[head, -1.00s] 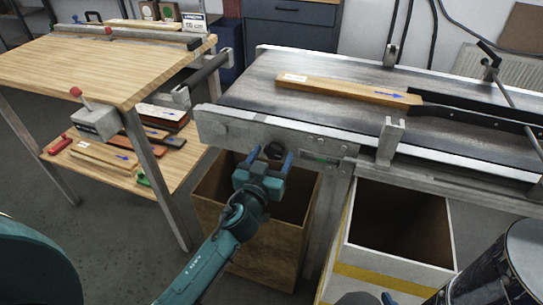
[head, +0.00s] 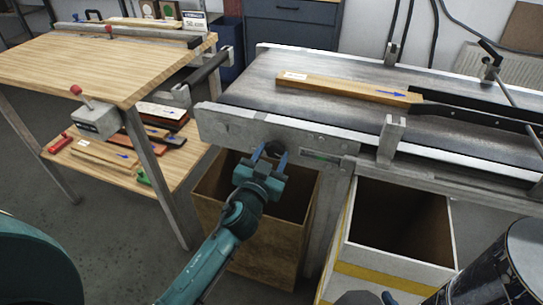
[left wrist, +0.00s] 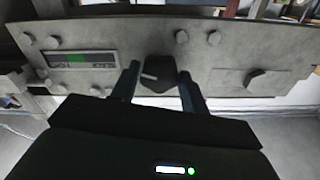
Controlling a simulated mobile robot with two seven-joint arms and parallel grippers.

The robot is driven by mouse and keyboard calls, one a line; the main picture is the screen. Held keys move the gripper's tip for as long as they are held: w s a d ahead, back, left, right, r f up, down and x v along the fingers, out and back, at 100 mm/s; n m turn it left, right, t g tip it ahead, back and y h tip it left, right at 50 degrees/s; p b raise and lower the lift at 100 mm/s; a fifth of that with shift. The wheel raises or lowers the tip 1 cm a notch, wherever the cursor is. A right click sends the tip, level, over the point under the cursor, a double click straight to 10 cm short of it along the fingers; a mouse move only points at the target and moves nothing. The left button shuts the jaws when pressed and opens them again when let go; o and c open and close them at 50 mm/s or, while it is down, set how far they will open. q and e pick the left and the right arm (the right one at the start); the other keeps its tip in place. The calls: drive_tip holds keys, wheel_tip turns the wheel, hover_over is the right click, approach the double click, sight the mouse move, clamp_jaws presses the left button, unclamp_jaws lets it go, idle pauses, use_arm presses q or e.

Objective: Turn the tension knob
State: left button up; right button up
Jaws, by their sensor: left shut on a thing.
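The tension knob (left wrist: 160,75) is a dark knob with a pale mark on the grey side plate of the conveyor. In the head view the knob (head: 273,147) shows between the fingertips of my left gripper (head: 269,154). My left gripper (left wrist: 157,84) has its two fingers on either side of the knob in the left wrist view and is shut on it. A small gauge with a green band (left wrist: 79,59) sits on the plate beside the knob; it also shows in the head view (head: 318,155).
The conveyor belt (head: 285,103) carries a wooden board (head: 340,89) with a blue arrow. A brown bin (head: 245,233) stands below the plate, and a white and yellow bin (head: 385,270) stands to the right. A wooden workbench (head: 120,65) is at the left.

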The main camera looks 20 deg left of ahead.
use_arm(q)
drive_tip(key=o, duration=1)
